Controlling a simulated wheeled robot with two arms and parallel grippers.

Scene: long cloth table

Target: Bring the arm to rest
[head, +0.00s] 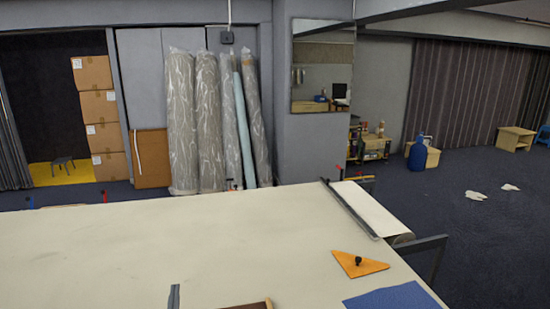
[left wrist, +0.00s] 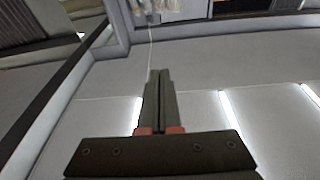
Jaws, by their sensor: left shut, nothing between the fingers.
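My left gripper (left wrist: 160,76) shows in the left wrist view with its two dark fingers pressed together and nothing between them. Behind it are pale panels with bright light strips, and the room looks tilted or upside down. In the head view a narrow dark piece, which looks like the tip of my left gripper (head: 174,297), stands at the bottom edge in front of the table. My right gripper is in neither view.
The long cloth table (head: 120,240) is mostly bare. An orange triangle (head: 357,264) with a black knob, a blue sheet (head: 395,298) and a brown edge (head: 250,304) lie at the near right. A pale roll (head: 370,210) and dark bar lie along the right side.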

